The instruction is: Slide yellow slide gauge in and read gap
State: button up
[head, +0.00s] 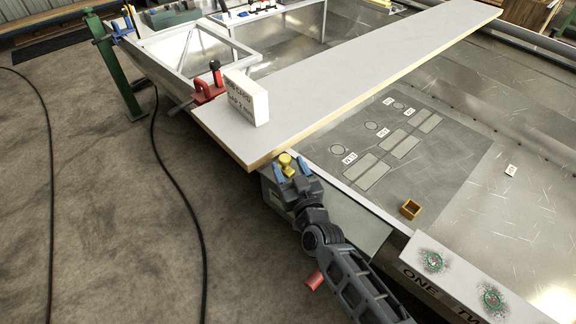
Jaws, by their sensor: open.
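A small yellow piece (286,160), which looks like the slide gauge, shows at the near edge of the long grey plank (350,65). My gripper (290,168) is open, with its blue-tipped fingers on either side of the yellow piece. I cannot tell whether the fingers touch it, or how far it reaches under the plank. The gap itself is not visible from here. A white block (246,98) with black lettering stands on the plank's near end; its lower line seems to mention a gap in mm.
A red clamp (208,88) sits at the plank's left edge. A white ledge (470,280) with two green round marks is at lower right. A black cable (180,190) crosses the floor.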

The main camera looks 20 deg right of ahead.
jog(key=shift+w, duration=0.7)
grip_shut()
